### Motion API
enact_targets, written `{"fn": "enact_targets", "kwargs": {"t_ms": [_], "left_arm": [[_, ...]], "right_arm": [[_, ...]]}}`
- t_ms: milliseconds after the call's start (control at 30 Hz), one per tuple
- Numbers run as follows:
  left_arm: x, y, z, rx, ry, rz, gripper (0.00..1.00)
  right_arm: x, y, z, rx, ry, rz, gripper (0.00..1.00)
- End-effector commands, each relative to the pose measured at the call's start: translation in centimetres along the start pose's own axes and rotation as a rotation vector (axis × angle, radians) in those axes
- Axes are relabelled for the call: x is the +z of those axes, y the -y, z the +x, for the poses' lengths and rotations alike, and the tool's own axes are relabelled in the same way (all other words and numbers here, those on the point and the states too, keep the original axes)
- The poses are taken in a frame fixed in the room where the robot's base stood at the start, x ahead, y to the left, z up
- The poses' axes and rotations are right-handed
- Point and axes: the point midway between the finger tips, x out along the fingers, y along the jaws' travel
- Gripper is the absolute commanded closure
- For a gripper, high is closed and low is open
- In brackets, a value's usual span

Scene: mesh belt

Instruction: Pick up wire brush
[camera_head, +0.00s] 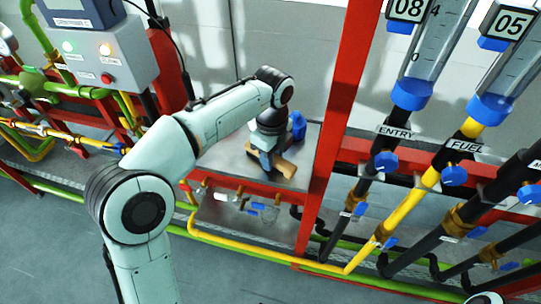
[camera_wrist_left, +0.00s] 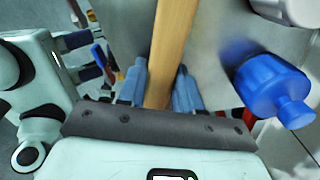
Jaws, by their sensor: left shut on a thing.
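The wire brush shows in the left wrist view as a long tan wooden handle (camera_wrist_left: 171,38) running up from between the fingers. In the head view its brown wood (camera_head: 286,168) shows at my left gripper (camera_head: 267,165), low over the grey metal shelf. My left gripper, with its blue fingers in the left wrist view (camera_wrist_left: 160,80), is shut on the handle, one finger on each side. The bristles cannot be made out. I cannot tell whether the brush touches the shelf. My right gripper is not in view.
A blue bottle-like object (camera_head: 298,125) stands close by on the shelf (camera_head: 311,140); a blue capped thing (camera_wrist_left: 272,90) is right of the fingers in the wrist view. A red post (camera_head: 330,120) rises right of the shelf. Yellow pipes (camera_head: 420,190) and a control box (camera_head: 105,55) flank it.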

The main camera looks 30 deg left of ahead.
Motion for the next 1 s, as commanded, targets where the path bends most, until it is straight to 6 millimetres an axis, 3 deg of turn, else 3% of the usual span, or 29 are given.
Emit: {"fn": "enact_targets", "kwargs": {"t_ms": [267, 700, 833, 1000], "left_arm": [[-0.1, 0.1, -3.1, -0.005, 0.000, 0.001, 1.00], [0.0, 0.2, -15.4, -0.007, 0.000, 0.002, 1.00], [0.0, 0.2, -17.9, -0.006, 0.001, 0.001, 1.00], [0.0, 0.1, -19.6, -0.003, 0.001, 0.001, 1.00]], "right_arm": [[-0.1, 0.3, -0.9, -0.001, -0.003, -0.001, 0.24], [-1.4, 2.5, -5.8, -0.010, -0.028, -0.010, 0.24], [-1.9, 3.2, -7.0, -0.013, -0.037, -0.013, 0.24], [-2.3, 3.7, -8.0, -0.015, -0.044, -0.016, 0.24]]}}
